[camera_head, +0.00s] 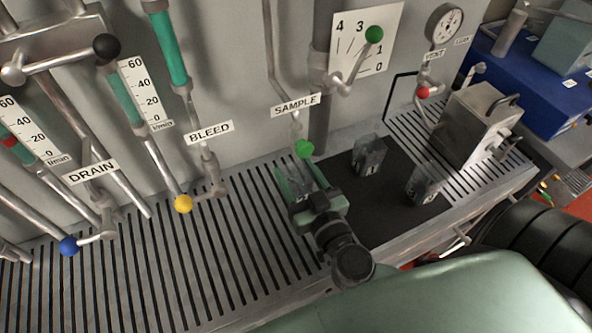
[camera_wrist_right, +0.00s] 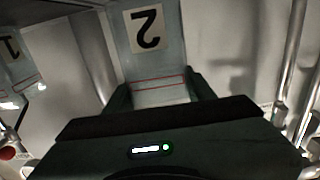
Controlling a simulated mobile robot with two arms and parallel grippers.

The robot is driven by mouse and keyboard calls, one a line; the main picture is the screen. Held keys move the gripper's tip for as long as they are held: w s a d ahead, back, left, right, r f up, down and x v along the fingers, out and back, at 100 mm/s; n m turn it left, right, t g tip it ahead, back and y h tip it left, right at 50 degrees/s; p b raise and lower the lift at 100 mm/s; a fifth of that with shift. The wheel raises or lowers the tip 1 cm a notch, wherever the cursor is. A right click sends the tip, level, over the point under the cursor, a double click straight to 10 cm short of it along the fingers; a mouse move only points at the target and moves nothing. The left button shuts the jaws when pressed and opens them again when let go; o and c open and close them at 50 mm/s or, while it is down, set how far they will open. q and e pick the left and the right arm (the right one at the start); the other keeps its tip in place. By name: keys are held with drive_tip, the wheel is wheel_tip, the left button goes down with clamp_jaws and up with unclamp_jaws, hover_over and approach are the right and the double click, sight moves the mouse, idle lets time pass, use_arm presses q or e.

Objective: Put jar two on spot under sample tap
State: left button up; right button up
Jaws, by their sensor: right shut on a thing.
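Jar two (camera_wrist_right: 155,65), a clear jar with a "2" label and red lines, is held between the fingers of my right gripper (camera_head: 300,180). In the head view the jar (camera_head: 299,186) is partly hidden by the gripper. It is just below the green-knobbed sample tap (camera_head: 304,148), under the SAMPLE sign (camera_head: 296,105), over the slatted grate. The spot under the tap is hidden by the gripper and jar. I cannot tell whether the jar touches the grate. My left gripper is not in view.
Jar one (camera_head: 369,155) and another clear jar (camera_head: 425,185) stand on a dark mat (camera_head: 385,207) to the right. A metal box (camera_head: 478,125) stands beyond them. The yellow bleed knob (camera_head: 183,204) and blue drain knob (camera_head: 68,246) are to the left. The grate (camera_head: 215,260) between is clear.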

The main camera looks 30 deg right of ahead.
drive_tip(key=shift+f, duration=0.35)
drive_tip(key=o, duration=1.5)
drive_tip(key=shift+r, duration=0.1)
drive_tip(key=shift+r, duration=0.35)
drive_tip(key=shift+s+r, duration=0.1)
drive_tip(key=shift+s, duration=0.2)
drive_tip(key=s+b, duration=0.2)
drive_tip(key=s, duration=0.9)
drive_tip(key=shift+s+a+b, duration=0.2)
drive_tip(key=shift+a+b, duration=0.15)
drive_tip(key=shift+b, duration=0.05)
